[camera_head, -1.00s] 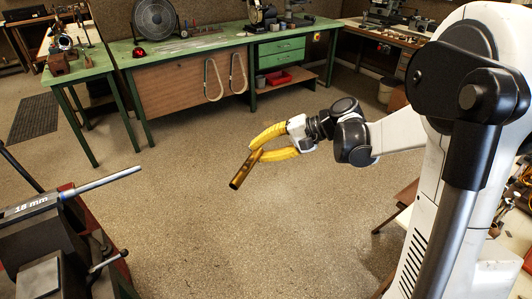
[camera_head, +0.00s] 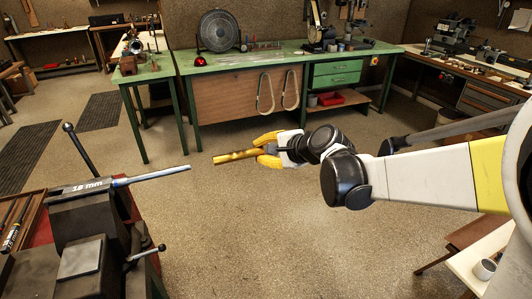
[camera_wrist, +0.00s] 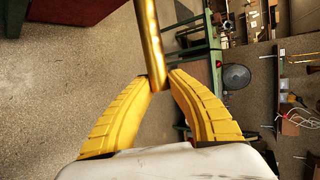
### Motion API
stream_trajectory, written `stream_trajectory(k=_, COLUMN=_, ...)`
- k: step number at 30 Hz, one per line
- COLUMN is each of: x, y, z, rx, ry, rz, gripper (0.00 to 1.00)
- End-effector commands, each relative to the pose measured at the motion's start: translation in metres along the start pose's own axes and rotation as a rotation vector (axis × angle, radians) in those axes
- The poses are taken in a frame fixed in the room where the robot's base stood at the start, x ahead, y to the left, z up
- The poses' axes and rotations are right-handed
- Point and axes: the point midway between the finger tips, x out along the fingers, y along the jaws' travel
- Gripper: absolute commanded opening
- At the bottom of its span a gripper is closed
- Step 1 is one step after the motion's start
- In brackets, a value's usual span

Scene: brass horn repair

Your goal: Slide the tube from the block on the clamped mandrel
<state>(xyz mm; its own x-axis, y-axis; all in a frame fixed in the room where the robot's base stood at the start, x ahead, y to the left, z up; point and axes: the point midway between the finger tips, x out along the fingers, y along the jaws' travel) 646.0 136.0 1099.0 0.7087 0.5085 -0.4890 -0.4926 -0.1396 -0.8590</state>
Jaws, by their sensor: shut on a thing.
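A brass tube (camera_head: 232,157) is held nearly level in my gripper (camera_head: 262,151), in mid-air over the floor. The yellow fingers are shut on its right end, and its left end is free. In the wrist view the tube (camera_wrist: 150,40) runs up from between the fingertips (camera_wrist: 159,82). The grey mandrel (camera_head: 160,173) sticks out to the right from a dark block labelled 18 mm (camera_head: 84,188), clamped in the vise (camera_head: 88,222). In the head view the tube's free end appears right of the mandrel's tip and slightly higher, with a gap between. Depth between them is unclear.
A green bench (camera_head: 285,59) with drawers stands behind, and a smaller green table (camera_head: 147,75) at the back left. Upright lever (camera_head: 80,150) and vise handle (camera_head: 147,254) stick out near the mandrel. The floor between vise and arm is clear.

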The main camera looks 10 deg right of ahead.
Motion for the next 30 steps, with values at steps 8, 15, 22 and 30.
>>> stream_trajectory(k=8, x=0.0, y=0.0, z=0.006, rx=0.0, ry=-0.003, rz=-0.005, gripper=0.0)
stream_trajectory(k=15, x=0.006, y=0.0, z=0.027, rx=-0.002, ry=-0.005, rz=-0.004, gripper=0.0)
stream_trajectory(k=22, x=0.011, y=0.001, z=0.042, rx=0.0, ry=-0.004, rz=-0.004, gripper=0.0)
stream_trajectory(k=30, x=0.013, y=0.0, z=0.047, rx=0.001, ry=-0.003, rz=-0.005, gripper=0.0)
